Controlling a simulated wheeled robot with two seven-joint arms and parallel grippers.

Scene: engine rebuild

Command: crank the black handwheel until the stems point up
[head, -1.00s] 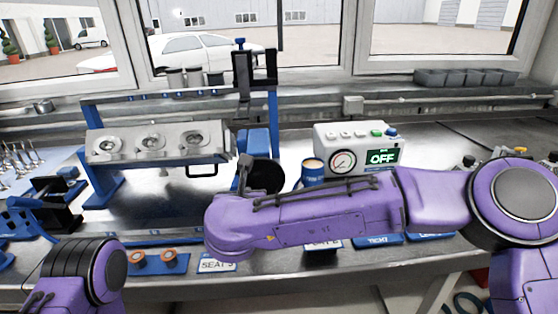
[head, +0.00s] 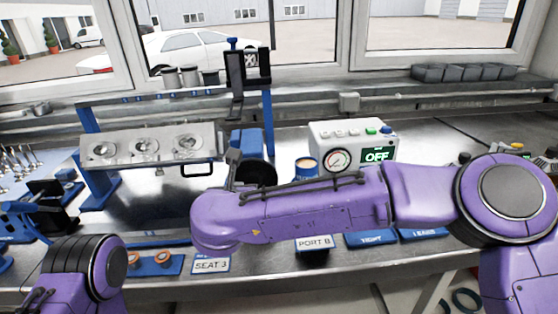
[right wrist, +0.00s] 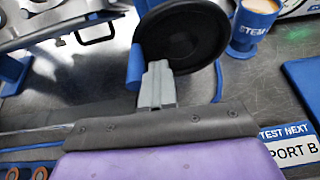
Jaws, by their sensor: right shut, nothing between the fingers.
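The black handwheel (head: 262,172) stands at the right end of the stand, partly hidden by my right arm in the head view. It also shows in the right wrist view (right wrist: 190,35), with a blue handle (right wrist: 135,68) at its left rim. My right gripper (right wrist: 158,75) is shut and empty, just right of the handle and in front of the wheel; whether it touches either is unclear. The grey cylinder head (head: 150,158) hangs tilted on the blue stand (head: 91,180), its face with three round ports turned towards me. No upright stems show on it.
A gauge box (head: 350,132) reading OFF and a blue cup (head: 306,170) stand right of the wheel. Labelled blue trays (head: 370,240) lie along the front edge. Loose valves (head: 18,160) and a black-and-blue fixture (head: 45,205) are at left.

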